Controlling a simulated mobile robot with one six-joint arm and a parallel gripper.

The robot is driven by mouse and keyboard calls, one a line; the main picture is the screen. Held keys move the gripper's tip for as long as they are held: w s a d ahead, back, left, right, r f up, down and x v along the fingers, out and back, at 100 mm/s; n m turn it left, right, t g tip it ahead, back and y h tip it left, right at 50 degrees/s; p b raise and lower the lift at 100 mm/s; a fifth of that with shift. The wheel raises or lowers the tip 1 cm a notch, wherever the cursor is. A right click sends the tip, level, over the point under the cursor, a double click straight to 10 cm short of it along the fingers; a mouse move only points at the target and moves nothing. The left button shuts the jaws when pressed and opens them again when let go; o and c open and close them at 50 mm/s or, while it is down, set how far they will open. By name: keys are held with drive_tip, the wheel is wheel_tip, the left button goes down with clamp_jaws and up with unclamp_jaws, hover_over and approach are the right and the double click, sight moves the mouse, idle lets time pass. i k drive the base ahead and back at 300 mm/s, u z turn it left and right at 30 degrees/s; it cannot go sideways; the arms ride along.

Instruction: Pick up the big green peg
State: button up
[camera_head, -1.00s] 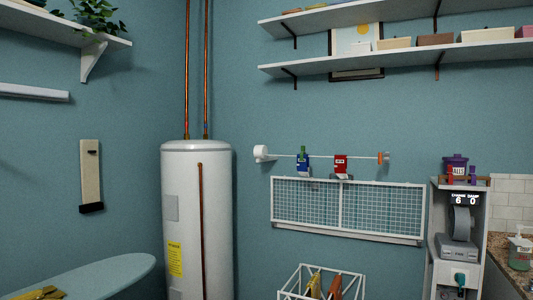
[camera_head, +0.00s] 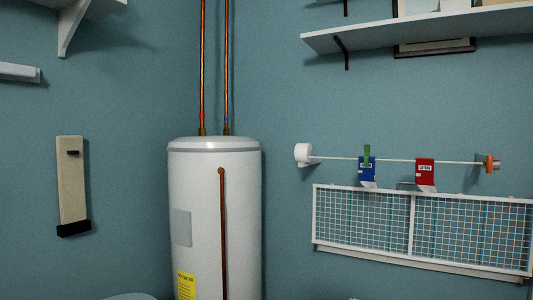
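A green peg (camera_head: 366,155) stands upright on the thin white rod (camera_head: 390,159), at the top of a blue card or packet (camera_head: 367,172) that hangs there. It is the only green peg I can make out in this view. A red card or packet (camera_head: 425,175) hangs on the same rod to the right, and an orange piece (camera_head: 490,164) sits near the rod's right end. My gripper is not in view.
A white wire rack (camera_head: 410,232) is on the wall below the rod. A white water heater (camera_head: 213,215) with copper pipes stands to the left. A shelf (camera_head: 440,30) is above. An ironing-board-like panel (camera_head: 72,180) hangs at far left.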

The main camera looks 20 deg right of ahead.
sight(368, 148)
drive_tip(key=z, duration=0.5)
drive_tip(key=i, duration=1.2)
drive_tip(key=z, duration=0.9)
drive_tip(key=i, duration=0.35)
drive_tip(key=z, duration=0.25)
drive_tip(key=k, duration=0.8)
drive_tip(key=z, duration=0.2)
drive_tip(key=i, duration=0.7)
